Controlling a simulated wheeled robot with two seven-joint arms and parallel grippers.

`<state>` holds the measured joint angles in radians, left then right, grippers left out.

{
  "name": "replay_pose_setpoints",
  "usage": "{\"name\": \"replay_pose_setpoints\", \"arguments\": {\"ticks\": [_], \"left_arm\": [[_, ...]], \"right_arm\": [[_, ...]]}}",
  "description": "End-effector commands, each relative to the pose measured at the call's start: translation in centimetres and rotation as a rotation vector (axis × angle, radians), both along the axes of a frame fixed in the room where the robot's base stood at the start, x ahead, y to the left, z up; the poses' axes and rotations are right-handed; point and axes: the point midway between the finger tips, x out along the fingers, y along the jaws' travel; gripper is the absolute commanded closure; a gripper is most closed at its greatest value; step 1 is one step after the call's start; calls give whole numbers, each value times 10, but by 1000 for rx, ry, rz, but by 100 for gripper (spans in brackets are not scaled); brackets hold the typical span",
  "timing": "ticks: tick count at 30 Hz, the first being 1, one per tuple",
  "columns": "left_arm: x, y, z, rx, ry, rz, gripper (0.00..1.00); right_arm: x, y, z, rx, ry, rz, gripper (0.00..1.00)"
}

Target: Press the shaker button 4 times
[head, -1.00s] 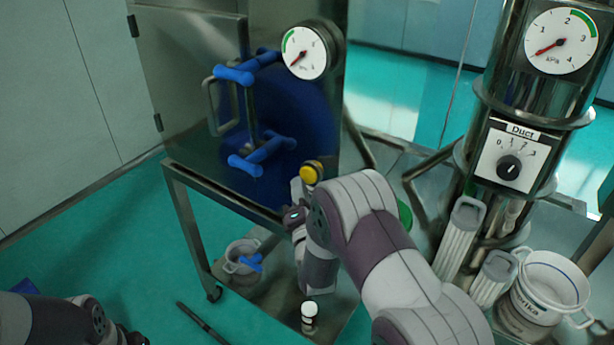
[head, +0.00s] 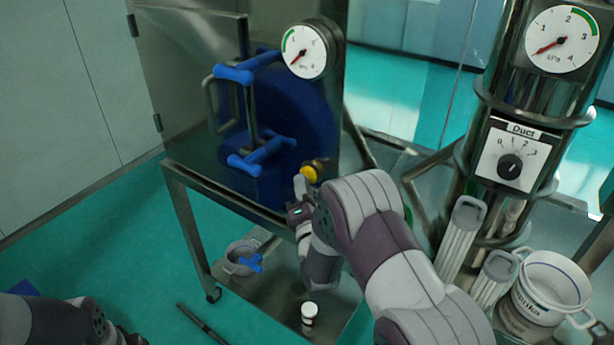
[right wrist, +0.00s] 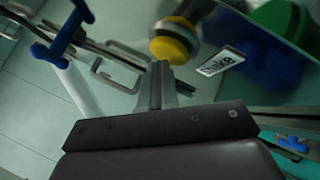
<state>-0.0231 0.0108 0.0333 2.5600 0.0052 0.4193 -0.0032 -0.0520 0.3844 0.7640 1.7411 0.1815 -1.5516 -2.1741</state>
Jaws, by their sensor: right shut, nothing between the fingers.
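The yellow shaker button (head: 311,171) sits on the front of the steel sieve cabinet (head: 190,80), below the blue round part. In the right wrist view the yellow button (right wrist: 174,42) stands just beyond my fingertips, next to a "Shake" label (right wrist: 220,61). My right gripper (head: 300,183) is shut and empty, its tips close to the left lower side of the button. I cannot tell whether they touch it. In the right wrist view the shut fingers (right wrist: 157,80) point toward the button. Part of my left arm shows at the bottom left; its gripper is not in view.
Blue handles (head: 262,152) and a metal door handle (head: 212,105) stick out left of the button. A small pot (head: 240,258) is on the lower shelf.

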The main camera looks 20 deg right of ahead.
Motion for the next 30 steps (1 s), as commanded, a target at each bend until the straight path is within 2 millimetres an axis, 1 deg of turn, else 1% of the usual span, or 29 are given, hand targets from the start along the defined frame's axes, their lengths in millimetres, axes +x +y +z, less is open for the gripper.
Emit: {"name": "replay_pose_setpoints", "arguments": {"ticks": [30], "left_arm": [[0, 0, -4, 0, 0, 0, 65]], "right_arm": [[8, -11, 0, 0, -2, -2, 100]]}}
